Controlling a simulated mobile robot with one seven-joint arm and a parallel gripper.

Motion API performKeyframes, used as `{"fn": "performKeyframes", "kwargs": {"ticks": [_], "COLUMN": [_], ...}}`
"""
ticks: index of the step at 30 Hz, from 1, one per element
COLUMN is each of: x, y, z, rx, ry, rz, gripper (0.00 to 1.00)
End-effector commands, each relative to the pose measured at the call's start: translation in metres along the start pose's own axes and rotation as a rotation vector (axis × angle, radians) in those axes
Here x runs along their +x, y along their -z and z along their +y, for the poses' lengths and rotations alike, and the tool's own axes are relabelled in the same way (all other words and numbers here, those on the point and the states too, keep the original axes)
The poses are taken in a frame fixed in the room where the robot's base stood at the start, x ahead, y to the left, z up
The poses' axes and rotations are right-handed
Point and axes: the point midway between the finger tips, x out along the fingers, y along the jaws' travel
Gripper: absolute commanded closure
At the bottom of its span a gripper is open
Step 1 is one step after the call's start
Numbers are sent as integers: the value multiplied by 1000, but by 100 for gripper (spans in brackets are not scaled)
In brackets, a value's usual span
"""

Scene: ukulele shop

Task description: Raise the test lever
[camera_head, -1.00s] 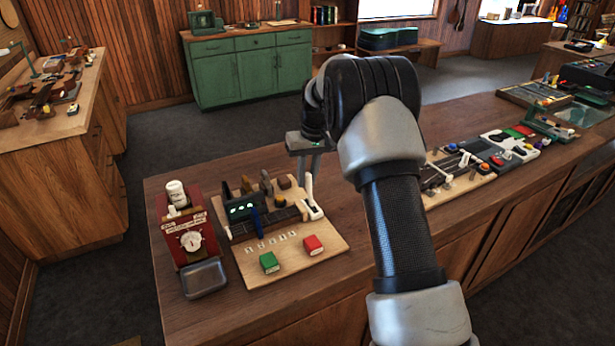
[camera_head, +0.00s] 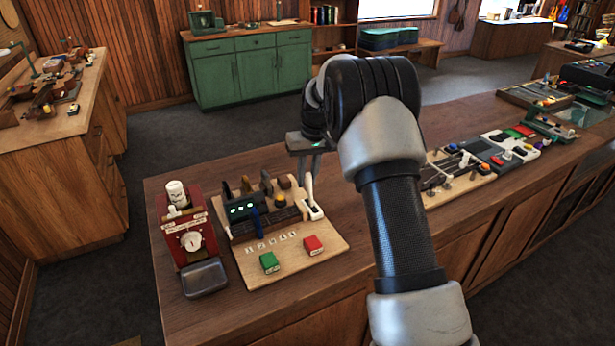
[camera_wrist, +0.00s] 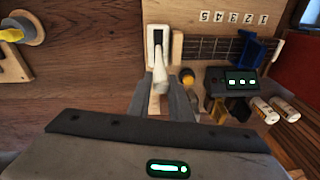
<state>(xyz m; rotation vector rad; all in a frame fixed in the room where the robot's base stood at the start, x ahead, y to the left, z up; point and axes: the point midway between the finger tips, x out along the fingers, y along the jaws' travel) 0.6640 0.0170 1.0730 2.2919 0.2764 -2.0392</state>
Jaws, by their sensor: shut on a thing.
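The test lever (camera_head: 311,194) is a white handle in a white slotted plate at the right side of a light wooden board (camera_head: 285,266). It stands up from its plate and also shows in the wrist view (camera_wrist: 159,70), in front of a dark slot. My gripper (camera_head: 306,163) is above the lever's upper end. In the wrist view its grey fingers (camera_wrist: 161,84) are on either side of the white handle, shut on it. The fingers and palm hide part of the handle.
The board also carries a fretboard, a dark box with green lights (camera_head: 243,209), a green block (camera_head: 269,262) and a red block (camera_head: 313,245). A red dial device (camera_head: 183,237) stands to the left. More boards (camera_head: 458,178) lie on the counter to the right.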

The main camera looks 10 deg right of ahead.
Motion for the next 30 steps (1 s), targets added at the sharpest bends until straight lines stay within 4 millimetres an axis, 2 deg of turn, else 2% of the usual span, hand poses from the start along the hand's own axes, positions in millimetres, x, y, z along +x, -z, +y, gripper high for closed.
{"fn": "performKeyframes", "kwargs": {"ticks": [1,2,4,5,13,17,23,30], "x": [3,3,3,3,1,-8,-46,-106], "y": [1,1,0,0,0,0,1,1], "z": [-6,-6,-5,-5,-2,-2,-1,-1], "rx": [-2,-2,-2,-2,-1,-1,0,-1], "ry": [9,9,8,7,3,3,2,2], "rz": [1,1,0,0,-1,0,4,4], "gripper": [100,78,66,64,64,64,64,64]}}
